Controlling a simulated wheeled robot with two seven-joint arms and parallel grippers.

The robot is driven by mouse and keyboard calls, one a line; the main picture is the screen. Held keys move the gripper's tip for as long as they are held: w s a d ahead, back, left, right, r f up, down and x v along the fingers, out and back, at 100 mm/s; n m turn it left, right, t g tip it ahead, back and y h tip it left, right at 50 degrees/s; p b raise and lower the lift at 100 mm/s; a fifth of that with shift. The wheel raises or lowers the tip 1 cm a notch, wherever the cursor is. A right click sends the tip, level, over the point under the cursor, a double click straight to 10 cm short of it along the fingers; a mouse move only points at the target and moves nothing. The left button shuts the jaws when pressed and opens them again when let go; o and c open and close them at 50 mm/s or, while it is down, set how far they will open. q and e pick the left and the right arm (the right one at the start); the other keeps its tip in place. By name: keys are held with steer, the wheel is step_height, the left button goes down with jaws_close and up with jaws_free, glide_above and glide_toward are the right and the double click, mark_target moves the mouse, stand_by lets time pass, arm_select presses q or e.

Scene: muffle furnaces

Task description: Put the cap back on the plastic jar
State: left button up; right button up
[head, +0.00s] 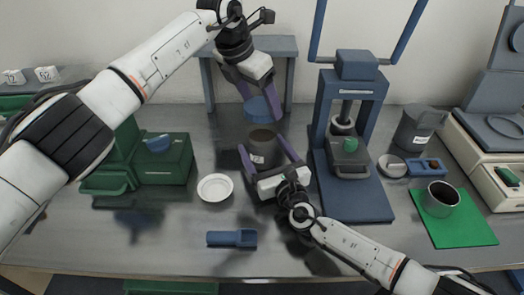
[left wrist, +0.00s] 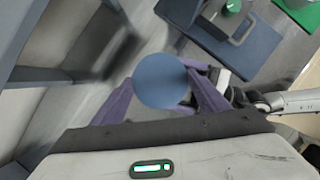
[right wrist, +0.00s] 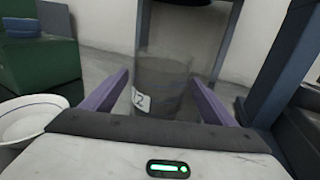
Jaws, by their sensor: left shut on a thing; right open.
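The cap's top fills the middle of the left wrist view (left wrist: 160,81). My right gripper (head: 268,158) is open low at the jar, with one finger on either side. Whether its fingers touch the jar cannot be told.
A blue press (head: 352,130) stands right of the jar, and a green box (head: 165,160) left. A white bowl (head: 215,188) and blue scoop (head: 232,239) lie nearer. A metal beaker (head: 440,198) stands on a green mat (head: 462,232). A grey stand (head: 209,85) is behind.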

mark_target(259, 126)
steer(key=shift+w+a, duration=0.3)
steer(key=shift+w, duration=0.35)
steer(key=c, duration=1.6)
arm_select(q)
steer(key=shift+f, duration=2.45)
steer(key=shift+f, duration=0.1)
steer(key=shift+f, duration=0.8)
steer(key=shift+f, duration=0.55)
arm_select(e)
jaws_close()
arm_select(q)
steer(key=shift+w+m+g+h, duration=0.1)
steer(key=shift+m+g+h, duration=0.35)
steer(key=shift+m, duration=1.25)
